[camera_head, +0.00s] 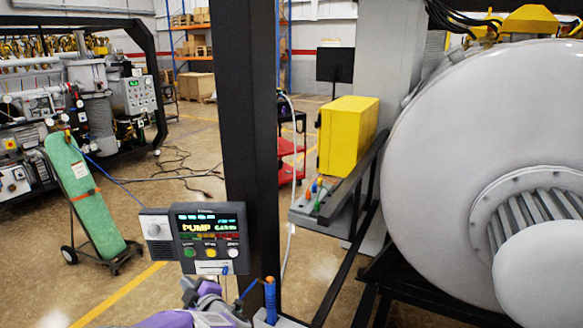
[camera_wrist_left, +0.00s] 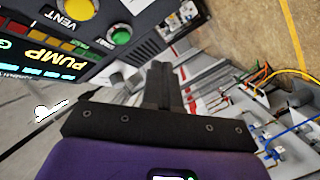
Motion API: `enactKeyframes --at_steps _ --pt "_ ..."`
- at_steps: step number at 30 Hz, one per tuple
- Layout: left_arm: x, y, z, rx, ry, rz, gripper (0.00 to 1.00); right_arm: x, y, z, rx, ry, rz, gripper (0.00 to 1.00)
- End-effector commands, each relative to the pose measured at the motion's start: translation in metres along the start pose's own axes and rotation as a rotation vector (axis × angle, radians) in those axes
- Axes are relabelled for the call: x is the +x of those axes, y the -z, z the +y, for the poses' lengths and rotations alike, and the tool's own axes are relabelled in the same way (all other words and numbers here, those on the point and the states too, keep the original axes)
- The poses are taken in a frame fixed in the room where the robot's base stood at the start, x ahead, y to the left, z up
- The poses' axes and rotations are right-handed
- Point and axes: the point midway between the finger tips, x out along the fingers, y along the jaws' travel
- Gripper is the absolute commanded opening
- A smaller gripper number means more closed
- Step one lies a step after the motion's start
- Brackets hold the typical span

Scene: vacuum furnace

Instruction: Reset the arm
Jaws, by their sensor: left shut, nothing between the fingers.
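My left gripper (camera_head: 192,287) is low in the head view, just below the control box with the lit "PUMP" display (camera_head: 210,238). Its purple wrist enters from the bottom edge. In the left wrist view the dark fingers of the left gripper (camera_wrist_left: 160,85) are together, with nothing between them. The control box (camera_wrist_left: 105,35) fills the upper left there, tilted, with a yellow VENT button and a green button. I cannot tell whether the fingers touch the box. My right gripper is not in view.
A black post (camera_head: 250,130) stands behind the control box. The large white furnace (camera_head: 440,130) fills the right. A yellow box (camera_head: 347,135) sits on a frame beside it. A green cylinder on a cart (camera_head: 85,190) stands at left. Cables (camera_wrist_left: 255,75) lie at right in the wrist view.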

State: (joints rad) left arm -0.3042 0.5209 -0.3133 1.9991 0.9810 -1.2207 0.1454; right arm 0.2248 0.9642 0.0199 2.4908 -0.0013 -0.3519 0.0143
Motion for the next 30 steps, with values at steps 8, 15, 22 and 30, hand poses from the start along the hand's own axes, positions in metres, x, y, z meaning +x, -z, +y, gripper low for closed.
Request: enactKeyframes --at_steps 8,15,22,30 --pt "-0.029 -0.159 -0.122 0.353 -0.034 -0.470 0.00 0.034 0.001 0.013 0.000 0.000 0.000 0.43" --pt "-0.113 -0.262 -0.249 0.610 -0.036 -0.960 0.00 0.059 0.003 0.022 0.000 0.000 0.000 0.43" --pt "-0.228 -0.304 -0.360 0.778 -0.043 -1.447 0.00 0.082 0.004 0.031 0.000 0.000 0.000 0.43" --pt "-0.308 -0.301 -0.411 0.847 -0.077 -1.766 0.00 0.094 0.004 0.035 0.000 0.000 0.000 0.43"
